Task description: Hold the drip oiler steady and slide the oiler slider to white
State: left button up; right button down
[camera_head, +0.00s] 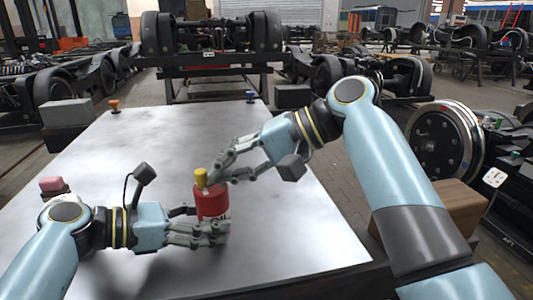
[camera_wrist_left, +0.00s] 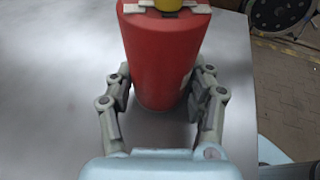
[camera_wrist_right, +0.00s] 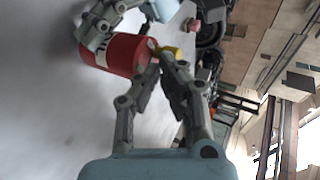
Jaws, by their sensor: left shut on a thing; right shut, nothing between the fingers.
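The drip oiler (camera_head: 211,204) is a red cylinder standing upright on the metal table, with a yellow top piece (camera_head: 201,178). It fills the upper middle of the left wrist view (camera_wrist_left: 158,60), where a pale strip crosses its top under the yellow piece. My left gripper (camera_head: 205,226) is shut on the oiler low on its body. My right gripper (camera_head: 219,177) is shut and empty, its fingertips at the oiler's top beside the yellow piece. In the right wrist view the fingertips (camera_wrist_right: 162,62) are close to the oiler's top end (camera_wrist_right: 118,54). I cannot tell whether they touch the slider.
The grey table top (camera_head: 290,225) is mostly clear. A pink-topped block (camera_head: 52,186) is at its left edge, an orange knob (camera_head: 114,105) and a blue knob (camera_head: 250,96) at its far edge. Bogies with wheels stand behind, and a large wheel (camera_head: 443,142) stands at right.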

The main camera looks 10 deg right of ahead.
jog(key=d, duration=0.1)
jog(key=s+d, duration=0.1)
jog(key=d, duration=0.1)
jog(key=shift+d+f, duration=0.15)
jog(key=v, duration=1)
pick_arm(q)
jog(key=o, duration=0.9)
jog(key=shift+o, duration=0.2)
